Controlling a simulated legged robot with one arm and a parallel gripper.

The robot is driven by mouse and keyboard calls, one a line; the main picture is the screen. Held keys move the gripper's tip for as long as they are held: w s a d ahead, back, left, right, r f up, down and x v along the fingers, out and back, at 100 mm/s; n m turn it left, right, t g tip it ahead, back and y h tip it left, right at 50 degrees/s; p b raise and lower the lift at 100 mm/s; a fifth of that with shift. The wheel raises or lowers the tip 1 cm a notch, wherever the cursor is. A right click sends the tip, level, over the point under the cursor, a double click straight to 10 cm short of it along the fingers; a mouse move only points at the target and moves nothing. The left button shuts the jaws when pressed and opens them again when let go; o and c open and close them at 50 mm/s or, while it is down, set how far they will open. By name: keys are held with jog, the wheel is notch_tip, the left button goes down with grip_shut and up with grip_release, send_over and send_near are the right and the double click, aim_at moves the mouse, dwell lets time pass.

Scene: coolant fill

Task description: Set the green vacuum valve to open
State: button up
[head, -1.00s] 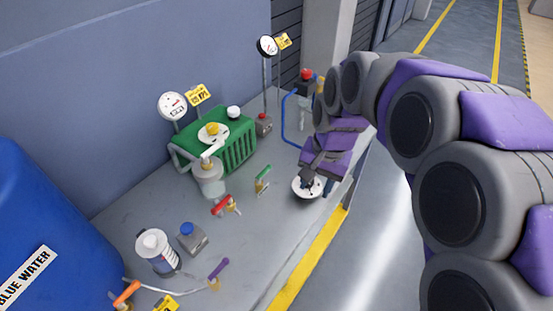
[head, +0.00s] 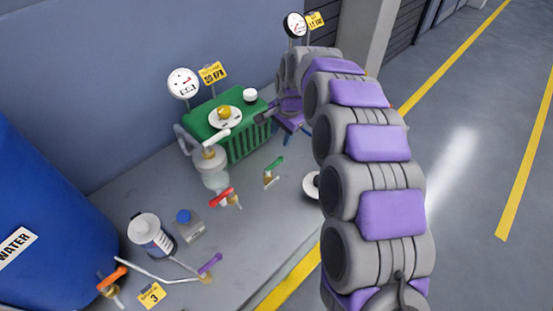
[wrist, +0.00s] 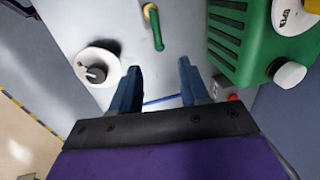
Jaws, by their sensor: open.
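The green vacuum valve (head: 273,171) stands on the grey bench in front of the green machine, with a green lever on a brass body. In the wrist view the green-handled valve (wrist: 154,27) is at the top centre, beyond the fingertips and apart from them. My gripper (wrist: 160,78) is open and empty, with its two blue fingers spread over the bench. In the head view my gripper (head: 287,131) is beside the right end of the green machine, partly hidden by my arm.
The green machine (head: 243,142) is close to my gripper's right in the wrist view; a white round part (wrist: 99,67) is left. A red-handled valve (head: 225,197), a purple-handled valve (head: 208,266) and a blue barrel (head: 50,220) are further left in the head view. Bare bench surrounds the green valve.

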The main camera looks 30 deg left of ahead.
aim_at(275, 162)
jog(key=f+b, duration=0.1)
jog(key=f, duration=0.3)
jog(key=a+f+b, duration=0.1)
jog(key=f, duration=0.4)
jog(key=a+f+b, duration=0.1)
jog(key=f, duration=0.4)
jog(key=shift+w+a, duration=0.15)
jog(key=shift+w, duration=0.25)
jog(key=shift+f, duration=0.4)
jog(key=shift+c, duration=0.3)
grip_shut()
